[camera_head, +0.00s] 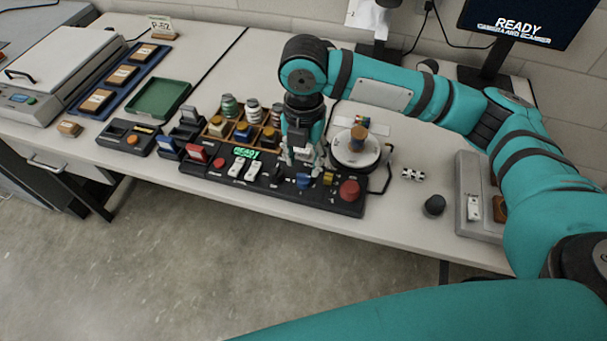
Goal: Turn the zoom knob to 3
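The black control panel (230,183) lies along the front of the table, with a green READY display (246,153), white switches, a red button (349,190) and several small knobs. A black knob (278,171) and a blue knob (303,180) sit right of the switches. Labels are too small to read, so I cannot tell which one is the zoom knob or its setting. My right gripper (303,157) points down over the panel's back edge, behind these knobs. Its fingers are small and partly hidden, and I see nothing clearly held. My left gripper is not in view.
A wooden rack (213,137) with spools stands behind the panel. A round white turntable (355,150) is close right of my gripper. A black dome (434,205) and a grey box (466,190) are further right. A green tray (158,98) lies left. A monitor shows READY.

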